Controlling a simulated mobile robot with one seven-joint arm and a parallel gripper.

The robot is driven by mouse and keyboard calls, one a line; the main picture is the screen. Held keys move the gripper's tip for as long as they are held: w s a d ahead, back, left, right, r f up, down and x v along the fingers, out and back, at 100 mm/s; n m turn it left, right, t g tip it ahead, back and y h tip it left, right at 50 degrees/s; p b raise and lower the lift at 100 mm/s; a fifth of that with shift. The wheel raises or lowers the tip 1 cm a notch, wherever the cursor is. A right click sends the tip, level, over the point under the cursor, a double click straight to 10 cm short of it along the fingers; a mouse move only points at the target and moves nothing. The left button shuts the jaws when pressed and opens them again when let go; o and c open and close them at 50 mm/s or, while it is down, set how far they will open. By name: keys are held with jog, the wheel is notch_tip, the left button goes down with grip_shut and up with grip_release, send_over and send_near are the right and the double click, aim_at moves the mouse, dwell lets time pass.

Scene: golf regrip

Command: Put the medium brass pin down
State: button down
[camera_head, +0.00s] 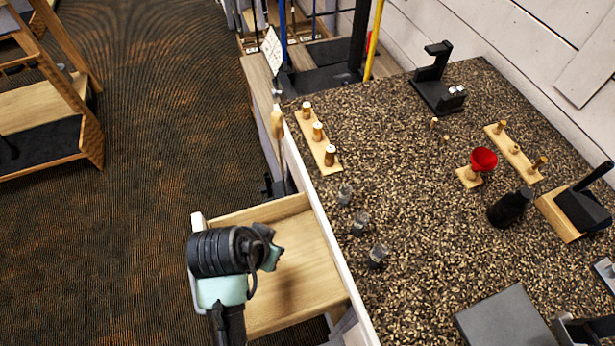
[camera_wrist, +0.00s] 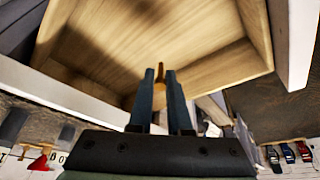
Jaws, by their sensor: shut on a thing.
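My gripper (camera_head: 274,254) is over the open wooden drawer (camera_head: 262,212) at the front of the counter. In the wrist view its two dark fingers (camera_wrist: 161,77) are close together and point towards the drawer interior (camera_wrist: 120,45). A slim brass-brown piece, seemingly the medium brass pin (camera_wrist: 159,72), shows between the fingertips; most of it is hidden by the fingers. In the head view the arm hides the held pin.
A second strip (camera_head: 331,167) with three pegs lies near the counter's left edge. Small clear glass pieces (camera_head: 360,222) stand along the front. A red funnel (camera_head: 483,159), black bottle (camera_head: 510,207) and black stand (camera_head: 437,90) are farther back. The counter's middle is mostly clear.

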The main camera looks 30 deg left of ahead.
aim_at(281, 264)
notch_tip(281, 264, down, 10)
jog(key=shift+s+b, duration=0.1)
jog(key=shift+b, duration=0.25)
jog(key=shift+f, duration=0.1)
jog(key=c, duration=0.8)
grip_release()
jog(key=shift+c, duration=0.2)
